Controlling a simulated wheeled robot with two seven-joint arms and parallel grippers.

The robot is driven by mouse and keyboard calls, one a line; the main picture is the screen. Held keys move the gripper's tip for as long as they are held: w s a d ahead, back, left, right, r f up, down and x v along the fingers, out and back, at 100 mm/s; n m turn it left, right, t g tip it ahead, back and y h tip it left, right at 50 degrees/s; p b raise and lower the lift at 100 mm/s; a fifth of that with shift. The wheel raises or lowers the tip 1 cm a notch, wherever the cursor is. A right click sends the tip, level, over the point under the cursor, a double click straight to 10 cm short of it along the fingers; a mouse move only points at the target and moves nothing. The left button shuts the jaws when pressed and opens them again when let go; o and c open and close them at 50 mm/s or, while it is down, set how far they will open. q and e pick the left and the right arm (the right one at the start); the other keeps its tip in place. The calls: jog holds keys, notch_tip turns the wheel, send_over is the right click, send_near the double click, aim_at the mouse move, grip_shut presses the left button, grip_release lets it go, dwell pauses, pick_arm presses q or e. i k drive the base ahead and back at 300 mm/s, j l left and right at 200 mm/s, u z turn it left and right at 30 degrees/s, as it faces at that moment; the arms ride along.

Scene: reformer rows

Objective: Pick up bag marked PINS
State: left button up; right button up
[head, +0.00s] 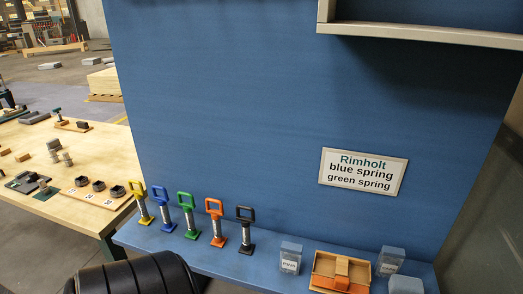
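A small clear grey-blue bag (290,257) with a white label stands on the blue shelf, right of the row of spring handles. Its label is small and seems to read PINS. A similar labelled bag (390,260) stands farther right, behind the brown box; its label is too small to read surely. Neither of my grippers is in view.
An open brown box (325,268) with an orange strap sits between the bags, near a grey-blue block (405,285). Several coloured spring handles (187,213) stand left on the blue shelf (265,268). A sign (362,173) hangs above. A wooden table (75,150) is left.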

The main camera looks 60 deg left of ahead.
aim_at(291, 253)
jog(key=u, duration=1.45)
